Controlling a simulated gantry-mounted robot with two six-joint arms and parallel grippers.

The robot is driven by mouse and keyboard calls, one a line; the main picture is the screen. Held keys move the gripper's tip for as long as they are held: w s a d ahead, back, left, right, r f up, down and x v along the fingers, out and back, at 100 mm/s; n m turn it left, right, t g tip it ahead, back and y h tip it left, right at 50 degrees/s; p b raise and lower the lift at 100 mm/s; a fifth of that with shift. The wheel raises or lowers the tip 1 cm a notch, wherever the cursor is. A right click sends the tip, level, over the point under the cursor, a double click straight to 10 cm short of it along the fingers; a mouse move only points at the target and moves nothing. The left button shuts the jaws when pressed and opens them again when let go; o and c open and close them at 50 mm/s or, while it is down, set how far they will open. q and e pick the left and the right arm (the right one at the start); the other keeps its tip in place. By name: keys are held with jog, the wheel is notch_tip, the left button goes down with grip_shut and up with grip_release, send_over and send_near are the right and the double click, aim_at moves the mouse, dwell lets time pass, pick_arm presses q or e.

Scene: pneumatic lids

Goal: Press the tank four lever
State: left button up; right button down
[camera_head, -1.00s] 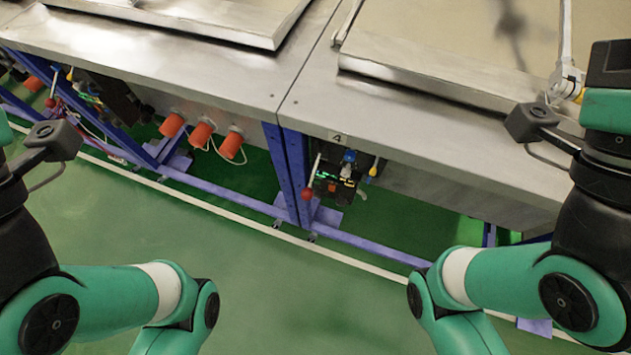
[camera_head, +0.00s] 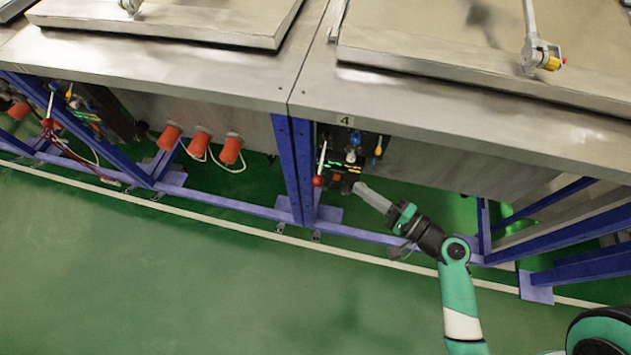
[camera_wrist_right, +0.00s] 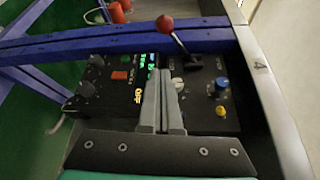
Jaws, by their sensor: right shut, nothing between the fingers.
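The tank four lever (camera_head: 318,181) is a thin pale stick with a red ball on its end. It stands at the left of a black control panel (camera_head: 338,170) under the steel tabletop marked 4. In the right wrist view the red ball (camera_wrist_right: 165,23) and its stick show beyond my fingers, above the panel. My right gripper (camera_head: 360,188) is shut and empty, just right of and apart from the lever in the head view. Its fingertips (camera_wrist_right: 161,72) overlie the panel in the wrist view; I cannot tell whether they touch it. My left gripper is out of view.
A blue post (camera_head: 293,170) stands left of the panel. The tabletop edge (camera_head: 400,125) overhangs it. The panel carries a blue knob (camera_wrist_right: 221,84), a yellow knob (camera_wrist_right: 221,111) and other controls. Orange plugs (camera_head: 199,143) are farther left. The green floor (camera_head: 200,290) in front is clear.

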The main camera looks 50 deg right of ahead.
aim_at(322, 161)
jog(key=shift+s+d+m+h, duration=0.15)
jog(key=shift+d+m+h, duration=0.15)
jog(key=shift+d, duration=0.3)
jog(key=w, duration=0.3)
jog(key=w+b, duration=0.1)
jog(key=w, duration=0.3)
jog(key=w+f+b, duration=0.1)
jog(key=w, duration=0.2)
jog(key=shift+w+a, duration=0.15)
jog(key=shift+w, duration=0.1)
jog(key=a, duration=0.1)
jog(key=s+a, duration=0.1)
jog(key=a, duration=0.1)
jog(key=shift+s+a+r+p, duration=0.3)
jog(key=shift+r, duration=0.1)
